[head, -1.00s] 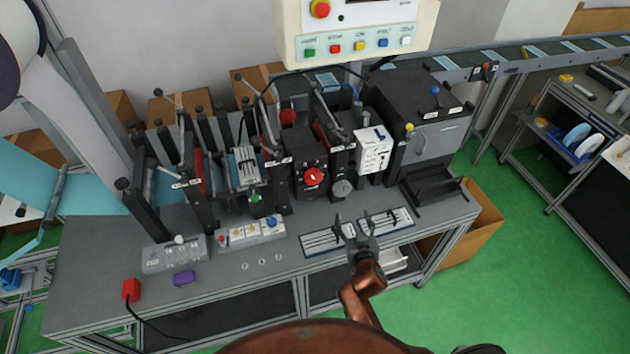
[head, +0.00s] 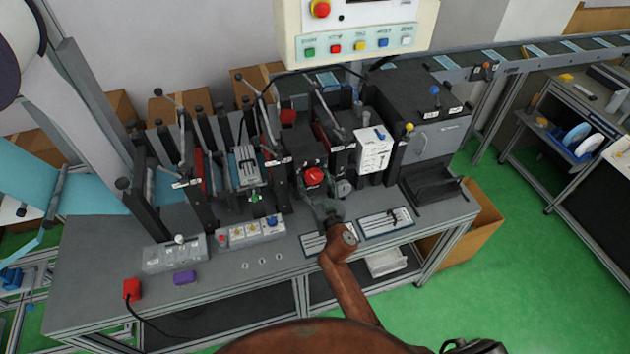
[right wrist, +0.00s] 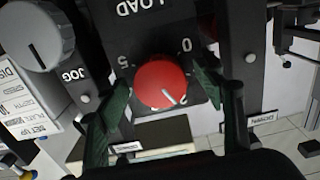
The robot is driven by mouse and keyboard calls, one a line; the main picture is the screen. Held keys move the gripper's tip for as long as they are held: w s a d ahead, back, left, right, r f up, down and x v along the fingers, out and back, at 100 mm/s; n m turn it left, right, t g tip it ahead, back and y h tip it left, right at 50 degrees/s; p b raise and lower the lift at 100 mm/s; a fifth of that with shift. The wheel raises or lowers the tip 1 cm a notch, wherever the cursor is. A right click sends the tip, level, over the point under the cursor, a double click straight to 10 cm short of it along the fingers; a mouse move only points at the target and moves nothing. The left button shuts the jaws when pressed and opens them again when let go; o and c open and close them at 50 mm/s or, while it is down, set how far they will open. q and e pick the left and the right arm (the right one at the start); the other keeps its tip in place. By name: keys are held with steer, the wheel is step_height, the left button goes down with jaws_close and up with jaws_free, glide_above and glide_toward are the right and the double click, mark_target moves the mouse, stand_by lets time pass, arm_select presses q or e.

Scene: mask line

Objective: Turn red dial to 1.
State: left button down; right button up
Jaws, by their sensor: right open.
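The red dial (head: 314,175) is a round knob on the dark front of a machine at the middle of the bench. In the right wrist view, upside down, the red dial (right wrist: 160,80) has a pale pointer line toward the picture's lower right. The panel reads LOAD, with 5 and 0 near the dial. My right gripper (head: 325,208) is just in front of and below the dial in the head view. In the right wrist view its green fingers (right wrist: 163,85) stand open on either side of the dial; contact cannot be told. My left gripper is not in view.
A grey JOG knob (right wrist: 33,37) sits beside the dial's panel. A white box (head: 374,150) with a switch stands to the dial's right. Trays (head: 385,222) lie at the bench front. Levers and rollers crowd the left. The control panel (head: 365,30) hangs above.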

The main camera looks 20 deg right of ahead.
steer(key=shift+c, duration=0.3)
steer(key=c, duration=1.1)
steer(key=shift+n, duration=0.3)
steer(key=n, duration=0.9)
steer(key=shift+d+b, duration=0.1)
steer(key=shift+b, duration=0.2)
steer(key=o, duration=1.2)
steer(key=shift+c, duration=0.2)
